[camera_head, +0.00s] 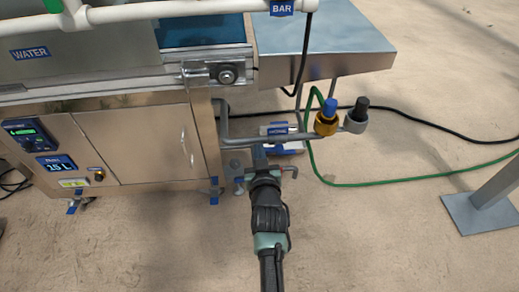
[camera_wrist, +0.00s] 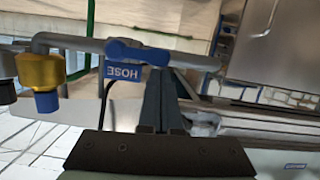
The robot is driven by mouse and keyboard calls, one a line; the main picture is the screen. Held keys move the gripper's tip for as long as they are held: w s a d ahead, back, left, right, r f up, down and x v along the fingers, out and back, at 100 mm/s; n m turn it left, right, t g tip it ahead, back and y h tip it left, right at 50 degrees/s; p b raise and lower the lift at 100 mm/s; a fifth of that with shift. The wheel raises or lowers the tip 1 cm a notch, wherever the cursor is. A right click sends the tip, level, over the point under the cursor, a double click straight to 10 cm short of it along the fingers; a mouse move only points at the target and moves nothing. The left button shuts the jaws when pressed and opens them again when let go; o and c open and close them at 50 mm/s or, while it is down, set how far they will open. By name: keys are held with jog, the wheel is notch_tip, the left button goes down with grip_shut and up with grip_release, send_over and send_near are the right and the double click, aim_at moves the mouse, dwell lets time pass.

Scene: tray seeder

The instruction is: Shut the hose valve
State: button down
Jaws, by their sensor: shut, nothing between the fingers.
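The hose valve's blue lever (camera_wrist: 138,52) lies roughly along a grey pipe (camera_wrist: 85,42) in the wrist view. A blue HOSE label (camera_wrist: 123,72) sits beside it, and this label also shows in the head view (camera_head: 278,130). My gripper (camera_wrist: 161,72) is shut and empty, with its fingertips close to the lever's right end in the wrist view. I cannot tell whether they touch it. In the head view my gripper (camera_head: 259,148) is just below the pipe, left of the label. The lever is not clear in that view.
A gold fitting with a blue end (camera_head: 326,118) and a grey fitting with a black end (camera_head: 356,115) are on the pipe's right end. A green hose (camera_head: 400,184) and a black cable cross the floor. The steel cabinet (camera_head: 150,145) stands left; open floor lies below.

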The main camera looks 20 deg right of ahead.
jog(key=shift+a+f+n, duration=0.1)
jog(key=shift+f+n, duration=0.2)
jog(key=shift+n, duration=0.1)
notch_tip(320, 180, down, 8)
jog(key=d+n+t+h+b, duration=0.1)
jog(key=n+h+b, duration=0.3)
jog(key=n+b, duration=0.9)
jog(key=shift+s+d+n+h+b, duration=0.35)
jog(key=shift+d+b, duration=0.55)
jog(key=shift+b, duration=1.65)
jog(key=shift+r+n, duration=0.1)
jog(key=shift+n, duration=0.15)
